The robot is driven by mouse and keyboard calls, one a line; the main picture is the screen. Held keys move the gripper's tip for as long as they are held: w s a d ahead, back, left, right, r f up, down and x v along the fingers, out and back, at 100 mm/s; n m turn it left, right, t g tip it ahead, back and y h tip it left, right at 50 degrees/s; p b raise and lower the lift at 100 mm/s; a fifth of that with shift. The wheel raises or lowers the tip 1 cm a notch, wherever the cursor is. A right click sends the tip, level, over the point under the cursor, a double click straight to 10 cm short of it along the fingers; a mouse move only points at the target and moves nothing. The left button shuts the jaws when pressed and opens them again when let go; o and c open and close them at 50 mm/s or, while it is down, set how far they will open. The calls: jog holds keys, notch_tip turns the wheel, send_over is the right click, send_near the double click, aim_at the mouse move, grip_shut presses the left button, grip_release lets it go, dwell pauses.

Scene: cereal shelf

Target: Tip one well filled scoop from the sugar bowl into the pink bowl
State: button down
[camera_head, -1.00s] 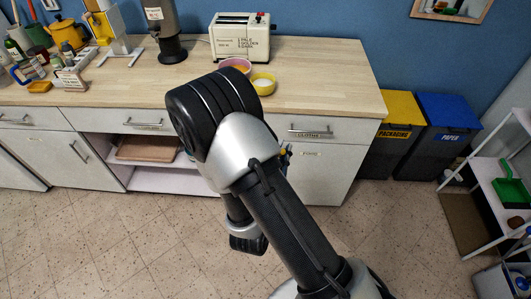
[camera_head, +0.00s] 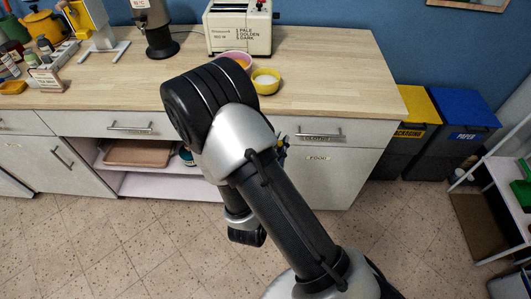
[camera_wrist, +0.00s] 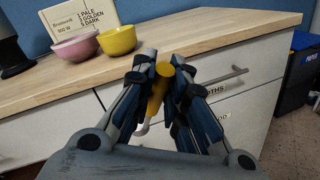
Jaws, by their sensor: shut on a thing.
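The yellow bowl (camera_head: 266,83) with white contents, likely the sugar bowl, stands on the wooden counter. It also shows in the wrist view (camera_wrist: 117,41). The pink bowl (camera_head: 236,59) stands just behind and left of it, and to its left in the wrist view (camera_wrist: 75,50). My gripper (camera_wrist: 166,88) is shut on a yellow handle (camera_wrist: 157,96), likely the scoop's. It is in front of the drawer fronts, apart from both bowls. In the head view my arm hides most of the gripper.
A toaster (camera_head: 239,27) stands behind the bowls and a dark appliance (camera_head: 154,30) is left of it. The counter (camera_head: 330,75) is clear right of the bowls. Drawer handles (camera_head: 318,134) jut from the front. Yellow (camera_head: 412,118) and blue (camera_head: 458,122) bins stand at right.

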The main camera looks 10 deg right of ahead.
jog(key=shift+s, duration=0.15)
jog(key=shift+r, duration=0.15)
jog(key=shift+r+p, duration=2.95)
jog(key=shift+r, duration=0.75)
jog(key=shift+w+a+r+n+g+y+p, duration=0.25)
jog(key=shift+w+r+n+g+p, duration=0.25)
jog(key=shift+p, duration=1.05)
jog(key=shift+w+a+r+n+g+y+p, duration=0.3)
jog(key=shift+w+p, duration=0.4)
jog(key=shift+p, duration=0.8)
jog(key=shift+s+d+f+m+t+h+b, duration=0.35)
jog(key=shift+s+f+b, duration=0.2)
jog(key=shift+b, duration=1.3)
